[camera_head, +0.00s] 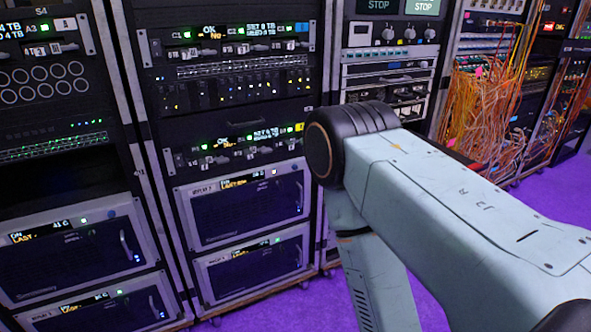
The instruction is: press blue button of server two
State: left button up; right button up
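Several server units with dark mesh fronts and silver frames sit low in the racks. Two are stacked in the middle rack, an upper unit (245,208) and a lower unit (250,268). Two more are in the left rack, an upper unit (70,258) and a lower unit (120,312). I cannot make out a blue button for certain. Neither gripper is in view.
My pale arm crosses the right side, its dark joint close in front of the middle rack's right edge. Patch panels (240,80) fill the upper middle rack. Orange cables (482,110) hang at the right. Purple floor (290,312) shows below.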

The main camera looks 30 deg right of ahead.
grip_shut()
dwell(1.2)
